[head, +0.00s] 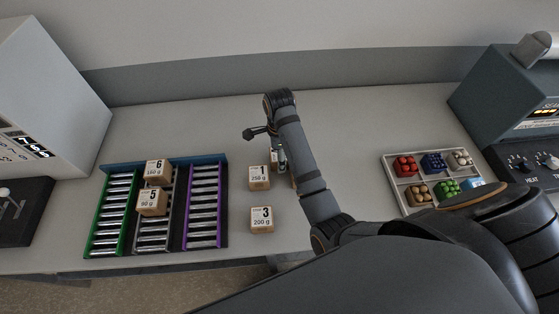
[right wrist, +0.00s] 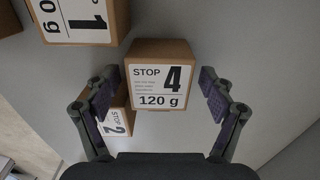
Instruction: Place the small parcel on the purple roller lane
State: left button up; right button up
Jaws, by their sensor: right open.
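The purple roller lane (head: 205,206) is the right lane of a three-lane rack in the head view, and it is empty. My right gripper (right wrist: 160,82) is open, with a box marked STOP 4, 120 g (right wrist: 160,66) showing between its fingers; I cannot tell whether they touch it. A smaller-looking box marked STOP 2 (right wrist: 117,118) sits beside it, partly behind the left finger. In the head view my right arm largely hides these two boxes. Box 1, 250 g (head: 259,177) stands just left of the arm and also shows in the wrist view (right wrist: 78,18). My left gripper is out of view.
Box 6 (head: 157,172) and box 5 (head: 152,202) sit on the rack's grey middle lane. The green lane (head: 110,216) is empty. Box 3 (head: 262,219) stands near the table's front edge. A divided tray of coloured items (head: 393,172) is at the right, between two machines at the sides.

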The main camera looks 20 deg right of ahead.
jog(key=c, duration=1.4)
jog(key=shift+r+p, duration=0.55)
jog(key=shift+r, duration=0.95)
notch_tip(320, 180, up, 7)
jog(key=p, duration=0.7)
jog(key=shift+r, duration=0.2)
jog(key=shift+f, duration=0.1)
